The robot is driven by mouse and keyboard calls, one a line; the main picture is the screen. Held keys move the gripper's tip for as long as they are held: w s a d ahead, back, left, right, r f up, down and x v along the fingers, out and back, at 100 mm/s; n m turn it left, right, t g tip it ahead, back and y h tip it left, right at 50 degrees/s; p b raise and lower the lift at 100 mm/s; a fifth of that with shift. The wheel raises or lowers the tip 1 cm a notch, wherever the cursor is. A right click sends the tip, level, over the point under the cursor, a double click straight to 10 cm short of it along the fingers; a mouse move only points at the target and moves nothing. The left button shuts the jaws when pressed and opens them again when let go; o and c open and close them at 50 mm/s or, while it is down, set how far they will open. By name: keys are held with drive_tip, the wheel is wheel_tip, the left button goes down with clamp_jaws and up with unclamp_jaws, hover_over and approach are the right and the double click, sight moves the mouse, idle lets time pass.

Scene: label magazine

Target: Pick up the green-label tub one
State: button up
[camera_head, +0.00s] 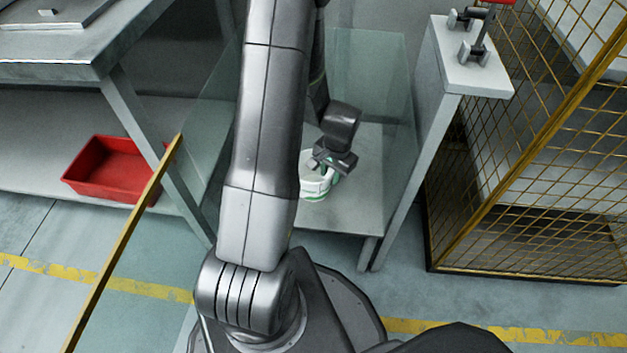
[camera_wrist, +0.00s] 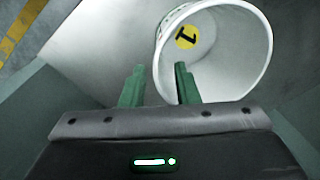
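The white tub (camera_head: 313,188) has green marks on its side and stands on a low grey shelf, partly hidden by my arm in the head view. In the wrist view the tub (camera_wrist: 225,60) is open-topped, with a yellow disc marked 1 inside. My gripper (camera_wrist: 158,72) is open at its near left rim. The right finger reaches inside the rim and the left finger is outside, with the wall between them. Gaps show on both sides of the wall. In the head view my gripper (camera_head: 326,172) is low over the tub.
Clear panels (camera_head: 385,85) stand around the shelf (camera_head: 355,205). A red bin (camera_head: 112,168) sits on a lower shelf at left, under a grey bench. A yellow mesh cage (camera_head: 540,190) and a grey pedestal (camera_head: 465,75) with a clamp stand at right.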

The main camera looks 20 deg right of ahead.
sight(330, 180)
wheel_tip(330, 180, down, 5)
drive_tip(key=shift+r+b, duration=0.2)
drive_tip(key=shift+b, duration=0.6)
drive_tip(key=shift+r, duration=0.1)
clamp_jaws()
